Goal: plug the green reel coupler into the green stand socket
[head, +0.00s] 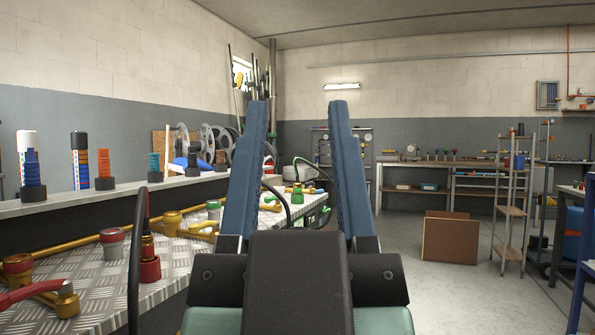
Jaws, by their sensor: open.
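My gripper (297,108) points forward in the middle of the head view. Its two long blue fingers stand wide apart with nothing between them. Between the fingers, further back, a small green fitting (297,194) shows on the bench, with yellow pipe parts beside it. A grey-and-green cylindrical fitting (213,209) stands nearer, just left of the left finger. I cannot tell which green part is the reel coupler and which the stand socket. My left finger and wrist hide part of the bench.
A tread-plate bench (187,258) fills the left, with brass pipes and a red coupler (149,262) beside a black hose (136,255). A shelf behind holds bottles and stacked fittings. Grey reels (215,142) stand further back. Open floor lies right, before a brown board (450,238) and rack (510,205).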

